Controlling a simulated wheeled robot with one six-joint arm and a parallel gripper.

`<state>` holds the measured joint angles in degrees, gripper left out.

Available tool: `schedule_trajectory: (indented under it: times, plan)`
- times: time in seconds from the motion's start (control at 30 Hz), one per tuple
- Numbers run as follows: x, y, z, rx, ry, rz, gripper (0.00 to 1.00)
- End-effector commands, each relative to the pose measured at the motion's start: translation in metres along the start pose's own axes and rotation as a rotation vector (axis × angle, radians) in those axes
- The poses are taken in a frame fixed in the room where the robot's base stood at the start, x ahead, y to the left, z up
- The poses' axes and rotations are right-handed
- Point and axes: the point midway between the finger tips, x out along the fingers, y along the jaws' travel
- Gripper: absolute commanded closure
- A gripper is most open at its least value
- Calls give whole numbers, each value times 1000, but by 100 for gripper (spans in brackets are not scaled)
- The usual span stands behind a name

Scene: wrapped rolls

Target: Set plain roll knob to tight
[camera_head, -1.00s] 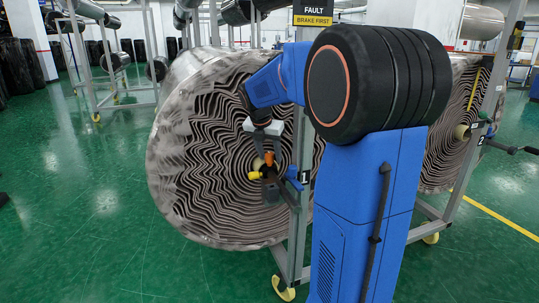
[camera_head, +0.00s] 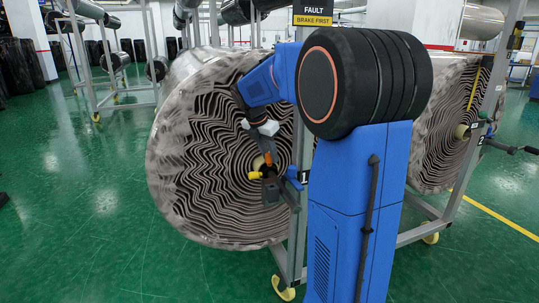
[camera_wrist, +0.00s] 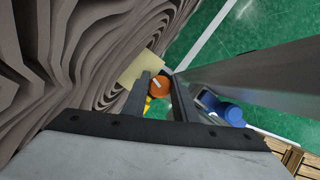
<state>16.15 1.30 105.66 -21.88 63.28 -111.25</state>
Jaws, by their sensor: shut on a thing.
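The near large roll (camera_head: 205,165) shows its wavy grey-brown layered end, with no strap seen on it. A pale core (camera_wrist: 143,69) is at its centre. An orange knob (camera_wrist: 159,86) with a white mark sits beside the core, and it also shows in the head view (camera_head: 268,159). My gripper (camera_wrist: 160,84) is shut on the orange knob, one finger on each side. In the head view my gripper (camera_head: 268,152) reaches the roll's centre from above, tilted. Its fingertips are partly hidden there. I cannot read the knob's setting.
A yellow part (camera_head: 254,175) and a blue part (camera_head: 293,177) lie close to my gripper. A grey frame post (camera_head: 298,215) stands right beside it. A second roll (camera_head: 440,135) with a yellow strip is at right. Green floor (camera_head: 75,230) is clear at left.

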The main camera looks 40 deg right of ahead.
Motion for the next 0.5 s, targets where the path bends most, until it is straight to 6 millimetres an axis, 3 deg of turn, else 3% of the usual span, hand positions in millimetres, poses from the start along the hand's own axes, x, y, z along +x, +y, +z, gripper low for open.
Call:
schedule_trajectory:
  times: [0.3,0.33,0.37,0.4,0.5]
  plan:
    - [0,0,0,5,0,-3,97]
    - [0,0,0,5,0,-2,67]
    - [0,0,0,5,0,-2,60]
    - [0,0,0,5,0,-2,56]
    - [0,0,0,5,0,-2,56]
